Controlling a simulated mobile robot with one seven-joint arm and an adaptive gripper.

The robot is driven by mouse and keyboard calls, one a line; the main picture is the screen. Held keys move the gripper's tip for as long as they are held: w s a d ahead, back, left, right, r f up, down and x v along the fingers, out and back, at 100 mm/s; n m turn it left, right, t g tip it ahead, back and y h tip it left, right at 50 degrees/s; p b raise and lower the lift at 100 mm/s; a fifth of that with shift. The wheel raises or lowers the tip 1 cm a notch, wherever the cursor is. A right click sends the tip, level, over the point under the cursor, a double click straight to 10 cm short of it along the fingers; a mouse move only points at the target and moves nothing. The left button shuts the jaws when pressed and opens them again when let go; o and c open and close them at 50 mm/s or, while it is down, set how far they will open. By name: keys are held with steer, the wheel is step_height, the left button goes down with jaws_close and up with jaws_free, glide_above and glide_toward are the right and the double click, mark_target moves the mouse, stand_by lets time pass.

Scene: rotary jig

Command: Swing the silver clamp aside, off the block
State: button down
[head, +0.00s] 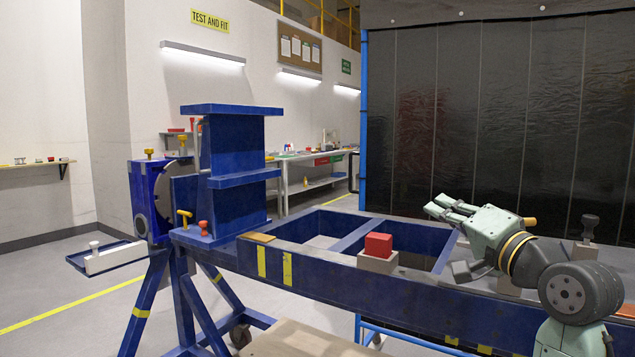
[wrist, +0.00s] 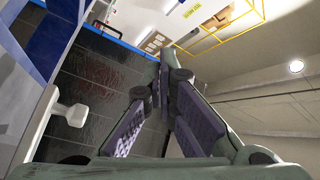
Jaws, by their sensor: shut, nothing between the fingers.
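My gripper (head: 434,204) is raised over the right part of the blue frame, with its fingers pointing left. In the wrist view its fingers (wrist: 168,70) come together at the tips, with nothing between them. A small red block (head: 378,245) sits on a pale grey block (head: 378,262) at the frame's near rail, left of my gripper and apart from it. A grey metal piece (head: 470,271) lies low beside my wrist; it may be the silver clamp, but my arm hides part of it. A grey post with a knob (head: 587,228) stands behind my arm.
The blue frame (head: 330,282) has open bays. A tall blue column (head: 237,150) rises at its left end, by yellow and red knobs (head: 184,217). A dark curtain (head: 480,110) hangs behind my gripper. A pale knobbed piece (wrist: 66,116) shows in the wrist view.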

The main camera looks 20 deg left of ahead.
steer(key=s+a+r+n+y, duration=0.1)
steer(key=a+n, duration=0.1)
steer(key=a, duration=0.5)
steer(key=s+a+r+n+y+p, duration=0.1)
steer(key=s+a+r+n+y, duration=0.1)
steer(key=a, duration=0.5)
steer(key=s+a+r+n+y, duration=0.1)
steer(key=a+n+y, duration=0.1)
steer(key=a, duration=0.5)
steer(key=shift+s+a+r+n+p, duration=0.2)
steer(key=shift+s+n+p, duration=0.1)
steer(key=shift+n+p, duration=0.1)
